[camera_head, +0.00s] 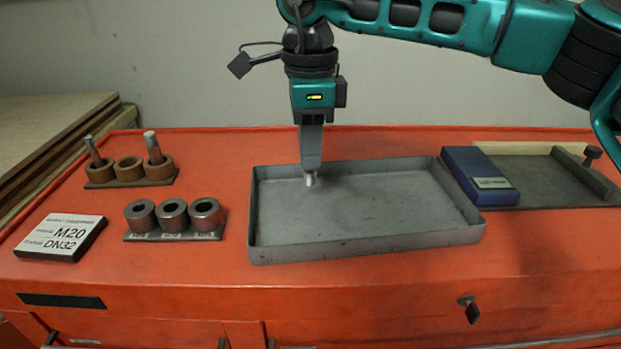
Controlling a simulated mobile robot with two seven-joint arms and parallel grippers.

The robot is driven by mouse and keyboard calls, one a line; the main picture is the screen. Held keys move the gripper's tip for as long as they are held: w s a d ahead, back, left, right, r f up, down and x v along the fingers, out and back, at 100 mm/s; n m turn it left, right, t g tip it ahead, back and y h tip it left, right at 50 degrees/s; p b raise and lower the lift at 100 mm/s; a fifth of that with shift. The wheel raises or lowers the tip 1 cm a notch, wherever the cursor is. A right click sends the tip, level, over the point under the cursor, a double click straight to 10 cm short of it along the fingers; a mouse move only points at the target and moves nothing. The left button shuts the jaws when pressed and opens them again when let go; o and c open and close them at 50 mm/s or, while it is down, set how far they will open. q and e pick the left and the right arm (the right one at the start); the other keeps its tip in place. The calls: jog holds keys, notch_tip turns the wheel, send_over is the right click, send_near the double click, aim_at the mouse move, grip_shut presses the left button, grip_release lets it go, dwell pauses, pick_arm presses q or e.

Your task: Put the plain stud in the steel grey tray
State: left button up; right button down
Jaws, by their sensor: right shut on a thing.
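My right gripper (311,166) points straight down over the left part of the steel grey tray (365,243), near its back wall. It is shut on a stud (311,181), of which only a short silvery lower end shows below the fingers. The rest of the stud is hidden, so I cannot tell its markings. The end is within the tray's outline; whether it touches the floor is unclear. The tray looks otherwise empty. Two other studs stand in brown holders at the left, one tilted (94,151) and one thicker (153,148). My left gripper is out of view.
The middle brown holder (129,168) is empty. Several grey bushings (173,214) stand on a plate in front. A sign (61,238) reading M20 DN32 lies at left. A blue box (480,175) and a shallow dark tray (550,175) lie right of the grey tray.

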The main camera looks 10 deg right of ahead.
aim_at(310, 183)
notch_tip(310, 183, down, 6)
jog(key=shift+r, duration=0.15)
dwell(0.3)
jog(key=shift+f, duration=0.3)
jog(key=c, duration=1)
grip_release()
jog(key=shift+r, duration=0.1)
notch_tip(310, 183, up, 12)
jog(key=shift+r, duration=0.2)
